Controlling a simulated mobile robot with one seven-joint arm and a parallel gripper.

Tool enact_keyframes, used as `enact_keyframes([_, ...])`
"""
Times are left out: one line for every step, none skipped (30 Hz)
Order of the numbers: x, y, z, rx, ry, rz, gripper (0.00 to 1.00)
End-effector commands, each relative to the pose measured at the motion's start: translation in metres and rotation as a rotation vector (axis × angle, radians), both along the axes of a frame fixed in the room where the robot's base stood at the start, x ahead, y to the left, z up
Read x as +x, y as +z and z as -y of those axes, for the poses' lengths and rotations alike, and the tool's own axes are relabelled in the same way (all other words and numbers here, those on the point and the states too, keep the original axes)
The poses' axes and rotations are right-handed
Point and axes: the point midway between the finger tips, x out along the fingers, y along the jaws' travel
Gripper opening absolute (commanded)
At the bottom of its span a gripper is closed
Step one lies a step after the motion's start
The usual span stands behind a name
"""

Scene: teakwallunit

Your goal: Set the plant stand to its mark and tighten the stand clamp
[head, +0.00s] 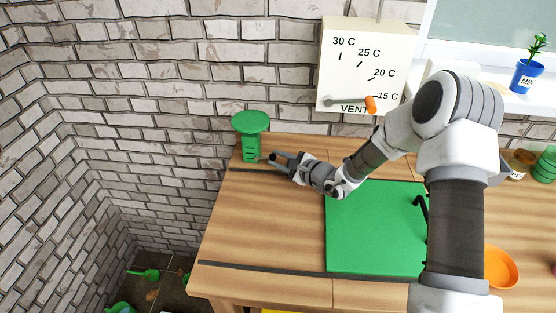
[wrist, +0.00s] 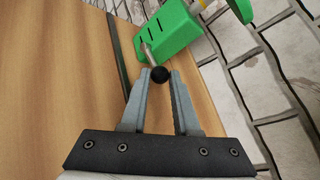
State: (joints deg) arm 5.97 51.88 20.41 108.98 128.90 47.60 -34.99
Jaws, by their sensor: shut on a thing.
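The green plant stand (head: 249,146) is at the back left of the wooden table, with a round green top plate (head: 250,121) and dark marks down its front. In the wrist view its green body (wrist: 170,34) also shows these marks, and a pale post with some yellow rises beside it. The clamp is a short metal lever (wrist: 149,54) ending in a black ball knob (wrist: 159,74). My gripper (wrist: 160,76) has its two grey fingertips around this knob. In the head view my gripper (head: 270,158) is right of the stand, close against it.
A green mat (head: 365,240) covers the table's middle. An orange bowl (head: 500,267) is at its right. A white vent dial panel (head: 362,65) with an orange-tipped lever hangs on the brick wall behind. A blue potted plant (head: 527,75) stands on the sill. The table's front left is clear.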

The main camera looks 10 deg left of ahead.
Motion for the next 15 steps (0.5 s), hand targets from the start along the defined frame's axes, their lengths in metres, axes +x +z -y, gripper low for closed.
enact_keyframes([0.0003,-0.0057,0.0004,0.013,-0.001,0.001,0.0])
enact_keyframes([0.0004,-0.0072,0.0006,0.022,-0.001,0.0,0.0])
enact_keyframes([0.0004,-0.0087,0.0008,0.036,0.0,0.0,0.0])
enact_keyframes([0.0003,-0.0095,0.0008,0.048,0.0,0.0,0.0])
enact_keyframes([0.0002,-0.0103,0.0009,0.059,0.0,-0.001,0.0])
enact_keyframes([0.0002,-0.0111,0.0011,0.072,0.0,-0.002,0.0])
enact_keyframes([0.0003,-0.0113,0.0011,0.083,0.001,-0.002,0.0])
enact_keyframes([0.0004,-0.0115,0.0012,0.093,-0.001,-0.003,0.0])
enact_keyframes([0.0004,-0.0117,0.0015,0.103,0.0,-0.005,0.0])
enact_keyframes([0.0004,-0.0116,0.0016,0.11,-0.001,-0.004,0.0])
enact_keyframes([0.0004,-0.0113,0.0016,0.116,-0.001,-0.005,0.0])
enact_keyframes([0.0003,-0.0108,0.0016,0.122,-0.001,-0.005,0.0])
enact_keyframes([0.0003,-0.0104,0.0017,0.126,0.0,-0.005,0.0])
enact_keyframes([0.0002,-0.01,0.0016,0.128,0.0,-0.007,0.0])
enact_keyframes([0.0001,-0.0094,0.0016,0.129,0.0,-0.007,0.0])
